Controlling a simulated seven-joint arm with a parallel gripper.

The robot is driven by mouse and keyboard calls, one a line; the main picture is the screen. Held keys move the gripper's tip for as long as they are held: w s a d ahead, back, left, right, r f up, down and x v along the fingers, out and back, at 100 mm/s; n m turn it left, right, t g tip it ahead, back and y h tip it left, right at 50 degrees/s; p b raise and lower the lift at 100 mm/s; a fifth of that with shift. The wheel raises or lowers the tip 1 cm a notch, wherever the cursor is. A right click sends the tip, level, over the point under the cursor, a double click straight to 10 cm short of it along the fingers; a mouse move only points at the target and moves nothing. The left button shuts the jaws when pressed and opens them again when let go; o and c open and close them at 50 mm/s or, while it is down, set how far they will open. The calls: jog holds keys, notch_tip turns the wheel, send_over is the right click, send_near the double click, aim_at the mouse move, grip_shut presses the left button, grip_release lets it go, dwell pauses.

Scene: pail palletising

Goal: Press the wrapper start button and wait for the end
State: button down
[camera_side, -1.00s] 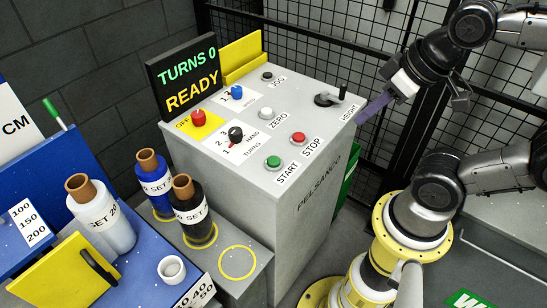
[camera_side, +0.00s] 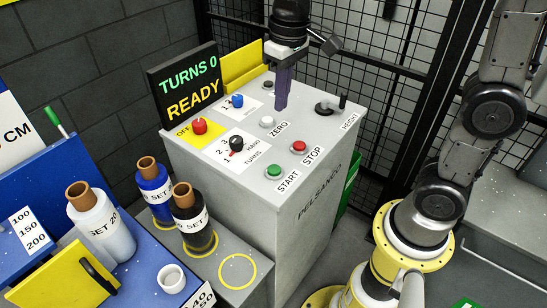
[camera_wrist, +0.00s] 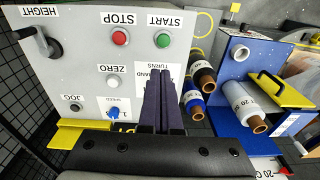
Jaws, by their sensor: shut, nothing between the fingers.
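The green START button (camera_side: 275,172) is on the front edge of the grey wrapper's top panel (camera_side: 215,152), left of the red STOP button (camera_side: 299,147). The START button also shows in the wrist view (camera_wrist: 163,40), beyond my fingertips. My gripper (camera_side: 282,105) is shut and empty, with its purple fingers pointing down above the panel, behind the white ZERO button (camera_side: 267,122). In the wrist view its fingers (camera_wrist: 163,75) cover part of the TURNS label. The display (camera_side: 185,85) reads TURNS 0 and READY.
On the panel stand a red knob at OFF (camera_side: 199,126), a black TURNS knob (camera_side: 236,144), a blue SPEED knob (camera_side: 237,101) and a HEIGHT lever (camera_side: 343,101). Film rolls (camera_side: 190,215) stand at the lower left. A mesh fence (camera_side: 390,80) is behind.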

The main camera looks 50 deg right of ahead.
aim_at(274, 168)
jog(key=f, duration=0.1)
jog(key=w+a+f+g, duration=0.1)
jog(key=shift+w+f, duration=0.1)
jog(key=shift+f, duration=0.3)
jog(key=shift+f, duration=0.1)
notch_tip(274, 168, down, 14)
jog(key=shift+r, duration=0.1)
dwell(0.4)
